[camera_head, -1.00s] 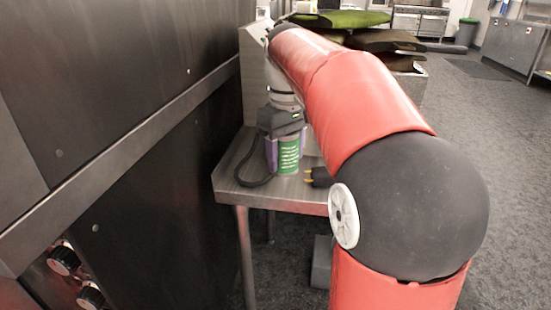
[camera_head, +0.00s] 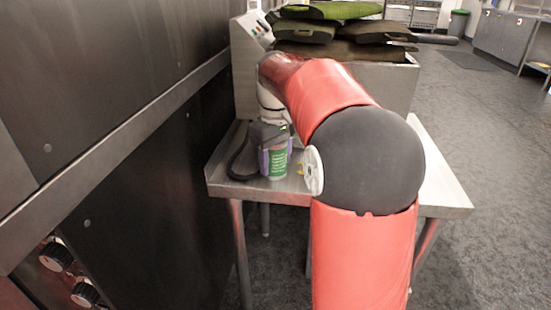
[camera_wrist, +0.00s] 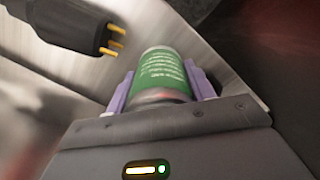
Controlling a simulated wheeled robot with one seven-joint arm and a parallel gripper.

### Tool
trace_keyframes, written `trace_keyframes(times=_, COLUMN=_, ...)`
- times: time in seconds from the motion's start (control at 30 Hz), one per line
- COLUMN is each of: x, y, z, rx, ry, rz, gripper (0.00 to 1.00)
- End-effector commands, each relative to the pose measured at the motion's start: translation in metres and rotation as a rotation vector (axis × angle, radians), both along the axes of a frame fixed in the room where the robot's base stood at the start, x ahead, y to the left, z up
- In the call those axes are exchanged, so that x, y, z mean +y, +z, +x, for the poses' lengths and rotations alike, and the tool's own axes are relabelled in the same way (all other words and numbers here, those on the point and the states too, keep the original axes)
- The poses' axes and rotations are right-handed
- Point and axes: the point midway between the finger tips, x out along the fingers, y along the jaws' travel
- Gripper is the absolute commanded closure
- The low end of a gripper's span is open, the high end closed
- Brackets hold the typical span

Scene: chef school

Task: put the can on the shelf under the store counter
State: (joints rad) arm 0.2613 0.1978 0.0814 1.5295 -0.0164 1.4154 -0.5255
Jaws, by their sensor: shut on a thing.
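The can (camera_head: 278,162) is green with pale lettering. It stands upright at the left end of a metal counter (camera_head: 300,190). My gripper (camera_head: 272,162) is shut on it, with a purple finger on its left side. In the wrist view the can (camera_wrist: 160,75) sits between both purple fingers of my gripper (camera_wrist: 162,90). I cannot tell whether the can touches the counter top. No shelf under the counter shows clearly; only legs and dark floor are seen there.
Dark panels with knobs (camera_head: 56,256) line the left side close to my arm. A black plug with yellow prongs (camera_wrist: 108,40) is near the can. Open floor (camera_head: 480,140) lies to the right.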

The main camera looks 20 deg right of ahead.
Motion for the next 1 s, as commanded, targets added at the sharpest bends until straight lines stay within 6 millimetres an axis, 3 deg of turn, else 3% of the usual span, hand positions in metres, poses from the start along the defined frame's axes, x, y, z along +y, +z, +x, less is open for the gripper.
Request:
trace_keyframes(times=0.23, x=0.000, y=-0.002, z=0.000, rx=-0.001, ry=0.000, rz=-0.001, gripper=0.79)
trace_keyframes(times=0.27, x=0.000, y=-0.003, z=0.000, rx=-0.001, ry=0.000, rz=0.000, gripper=0.46)
trace_keyframes(times=0.43, x=0.000, y=-0.002, z=0.000, rx=0.000, ry=0.000, rz=0.000, gripper=0.25)
trace_keyframes(times=0.77, x=0.000, y=0.003, z=0.000, rx=-0.001, ry=0.000, rz=0.000, gripper=0.25)
trace_keyframes(times=1.0, x=0.000, y=0.043, z=0.001, rx=-0.005, ry=0.000, rz=-0.001, gripper=0.25)
